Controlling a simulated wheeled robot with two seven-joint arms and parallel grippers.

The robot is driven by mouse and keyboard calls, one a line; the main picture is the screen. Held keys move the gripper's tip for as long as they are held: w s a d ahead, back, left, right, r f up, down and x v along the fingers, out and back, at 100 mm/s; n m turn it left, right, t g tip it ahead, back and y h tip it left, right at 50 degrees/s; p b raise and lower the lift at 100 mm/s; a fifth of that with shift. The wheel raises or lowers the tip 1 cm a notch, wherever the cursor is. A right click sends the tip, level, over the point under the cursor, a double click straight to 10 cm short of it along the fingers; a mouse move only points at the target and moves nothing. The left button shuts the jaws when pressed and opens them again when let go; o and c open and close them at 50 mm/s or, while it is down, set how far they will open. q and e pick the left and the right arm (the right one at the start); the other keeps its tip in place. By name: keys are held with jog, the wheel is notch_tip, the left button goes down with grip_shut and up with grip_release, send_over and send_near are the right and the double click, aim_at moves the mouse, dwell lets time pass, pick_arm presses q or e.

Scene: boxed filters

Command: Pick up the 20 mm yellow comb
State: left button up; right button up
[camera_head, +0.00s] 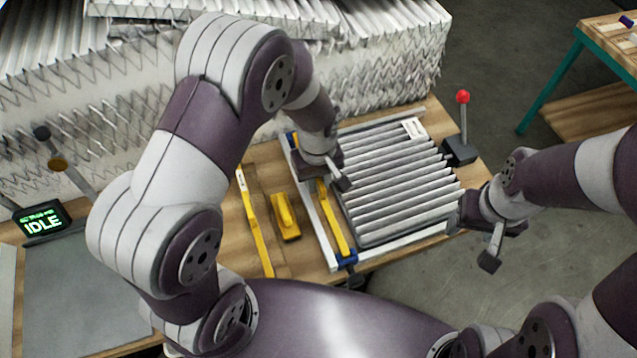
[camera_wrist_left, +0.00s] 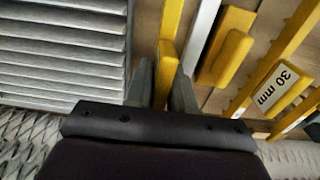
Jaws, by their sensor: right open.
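A yellow comb bar (camera_head: 335,220) lies along the left rail of the frame around the pleated filter (camera_head: 395,180). My left gripper (camera_head: 332,172) is over its far part. In the left wrist view a yellow comb piece (camera_wrist_left: 168,62) stands between my left fingers (camera_wrist_left: 165,85); whether they press on it cannot be told. A shorter yellow comb with a block (camera_head: 285,217) lies left of the frame; it also shows in the left wrist view (camera_wrist_left: 231,55). A long yellow comb (camera_head: 254,225) lies further left. No 20 mm label is legible. My right gripper (camera_head: 489,238) is open and empty, right of the filter.
In the left wrist view, the comb at the right carries a "30 mm" label (camera_wrist_left: 276,88). A lever with a red knob (camera_head: 463,97) stands at the frame's right. Stacked white pleated filters (camera_head: 300,75) stand behind. An IDLE display (camera_head: 42,220) is at left.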

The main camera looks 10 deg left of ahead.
pick_arm(q)
jog(key=shift+w+f, duration=0.2)
jog(key=shift+w, duration=0.05)
jog(key=shift+s, duration=0.1)
grip_shut()
jog(key=shift+r, duration=0.1)
